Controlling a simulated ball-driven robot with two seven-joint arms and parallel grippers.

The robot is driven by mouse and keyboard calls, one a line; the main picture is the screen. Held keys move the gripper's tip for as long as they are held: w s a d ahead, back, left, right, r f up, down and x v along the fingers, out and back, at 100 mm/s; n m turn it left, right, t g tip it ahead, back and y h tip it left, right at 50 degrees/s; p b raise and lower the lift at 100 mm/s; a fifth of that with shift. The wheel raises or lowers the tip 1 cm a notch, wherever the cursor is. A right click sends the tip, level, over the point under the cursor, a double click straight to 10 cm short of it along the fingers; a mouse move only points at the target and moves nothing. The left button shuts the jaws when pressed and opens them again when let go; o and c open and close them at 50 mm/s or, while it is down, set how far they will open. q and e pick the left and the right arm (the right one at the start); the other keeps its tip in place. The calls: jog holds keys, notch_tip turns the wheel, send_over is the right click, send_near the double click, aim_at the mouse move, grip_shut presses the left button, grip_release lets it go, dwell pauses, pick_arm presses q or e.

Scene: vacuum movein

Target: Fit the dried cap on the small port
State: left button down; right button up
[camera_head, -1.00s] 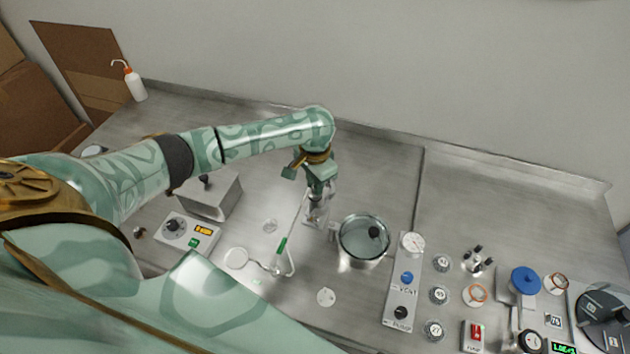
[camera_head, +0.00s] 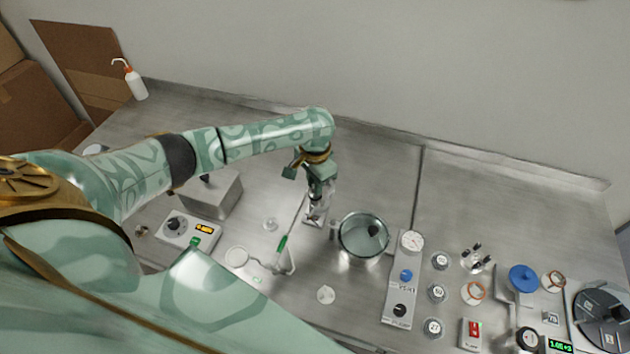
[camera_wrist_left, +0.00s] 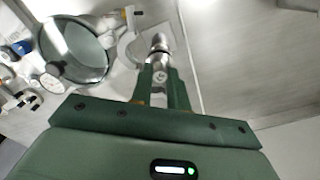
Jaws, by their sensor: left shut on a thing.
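My left gripper (camera_head: 316,212) points down just left of the round steel chamber (camera_head: 362,258). In the left wrist view the gripper (camera_wrist_left: 158,68) is shut on a small shiny metal piece, seemingly the cap (camera_wrist_left: 158,42); its far end sticks out past the fingertips. The glass-topped chamber (camera_wrist_left: 52,72) shows at the left of that view. A short stub, seemingly the small port (camera_wrist_left: 113,20), juts from the chamber's side towards the gripper. The cap looks apart from the stub. My right gripper is not in view.
A control panel with gauge (camera_head: 399,290) stands right of the chamber, then several weights and rings. A grey box (camera_head: 210,197) stands under my arm. The bench behind the chamber is clear.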

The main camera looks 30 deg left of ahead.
pick_arm(q)
jog(key=shift+f, duration=0.5)
dwell(0.3)
jog(key=c, duration=1.3)
grip_release()
jog(key=shift+r, duration=0.1)
notch_tip(320, 180, up, 16)
jog(key=p, duration=0.4)
jog(key=shift+r+p, duration=0.1)
jog(key=shift+p, duration=0.25)
